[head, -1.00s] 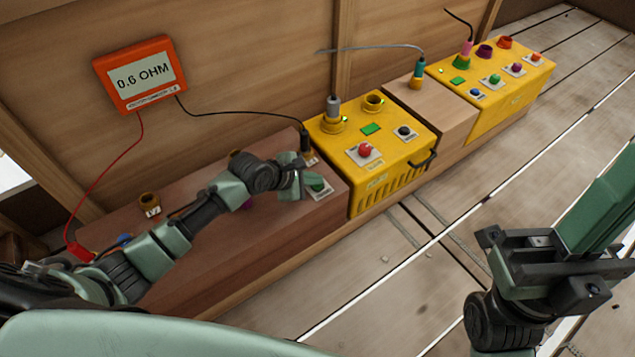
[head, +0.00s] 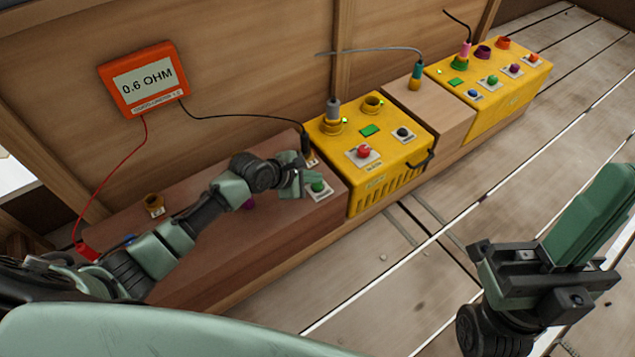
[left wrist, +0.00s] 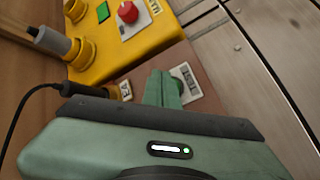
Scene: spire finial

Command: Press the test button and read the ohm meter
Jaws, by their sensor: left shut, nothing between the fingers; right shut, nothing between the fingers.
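The orange ohm meter (head: 143,78) hangs on the wooden wall at the upper left and its display reads 0.6 OHM. The green test button (head: 318,186) sits on a white plate at the right end of the brown box. My left gripper (head: 297,188) is shut and empty, just left of the button and seemingly a little above it. In the left wrist view its green fingers (left wrist: 163,88) hide the button; part of the white labelled plate (left wrist: 188,80) shows beside them. My right gripper (head: 612,185) is shut and empty over the floor at the right.
The brown box (head: 270,235) carries a brass socket (head: 153,204) and a black plug (head: 305,143). A red lead and a black lead run from the meter. A yellow box (head: 385,185) with red and black buttons adjoins it; another yellow box (head: 510,95) stands further right. The plank floor is clear.

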